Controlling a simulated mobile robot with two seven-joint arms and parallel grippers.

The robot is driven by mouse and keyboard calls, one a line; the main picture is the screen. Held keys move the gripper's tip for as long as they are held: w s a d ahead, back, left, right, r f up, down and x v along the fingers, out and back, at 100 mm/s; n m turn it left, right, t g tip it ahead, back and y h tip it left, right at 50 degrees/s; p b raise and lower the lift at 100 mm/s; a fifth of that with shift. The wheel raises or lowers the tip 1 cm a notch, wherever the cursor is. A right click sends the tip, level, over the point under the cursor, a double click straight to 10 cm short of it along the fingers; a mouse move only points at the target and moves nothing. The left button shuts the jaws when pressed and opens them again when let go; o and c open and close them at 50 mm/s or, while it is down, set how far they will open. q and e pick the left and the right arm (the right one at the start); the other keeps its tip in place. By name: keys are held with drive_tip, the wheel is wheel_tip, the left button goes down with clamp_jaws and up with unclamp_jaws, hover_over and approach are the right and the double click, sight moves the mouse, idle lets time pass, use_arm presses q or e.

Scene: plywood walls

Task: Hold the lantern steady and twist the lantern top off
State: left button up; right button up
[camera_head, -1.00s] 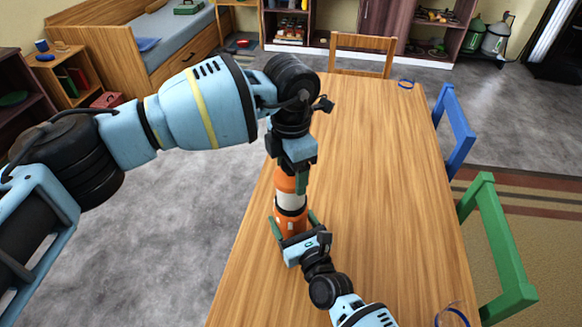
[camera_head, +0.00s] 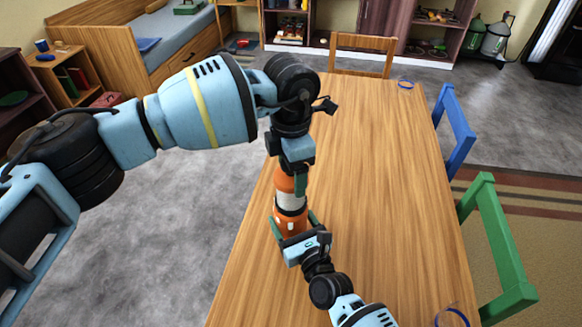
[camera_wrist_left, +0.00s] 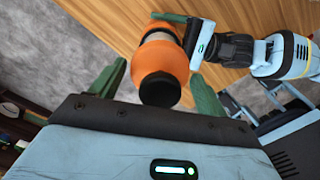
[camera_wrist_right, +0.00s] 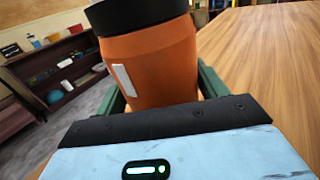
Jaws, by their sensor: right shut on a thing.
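The lantern (camera_head: 291,202) stands upright near the left edge of the wooden table, orange with a pale middle band and a black ring on its lower part. My left gripper (camera_head: 291,182) points down over the lantern's orange top. In the left wrist view its green fingers lie on either side of the lantern top (camera_wrist_left: 164,62), with gaps showing, so it is open around it. My right gripper (camera_head: 294,226) is shut on the lantern's orange lower body, which also shows between the fingers in the right wrist view (camera_wrist_right: 155,65). The fingers' inner faces are mostly hidden.
The table (camera_head: 365,180) is largely clear to the right of the lantern.

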use_arm(q)
drive_tip(key=o, duration=0.3)
wheel_tip(320, 180, up, 12)
idle(0.6)
use_arm(e)
drive_tip(key=o, duration=1.4)
drive_tip(key=shift+s, duration=0.1)
drive_tip(key=v, duration=1.2)
use_arm(q)
drive_tip(key=shift+f, duration=0.1)
use_arm(e)
drive_tip(key=shift+d, duration=0.1)
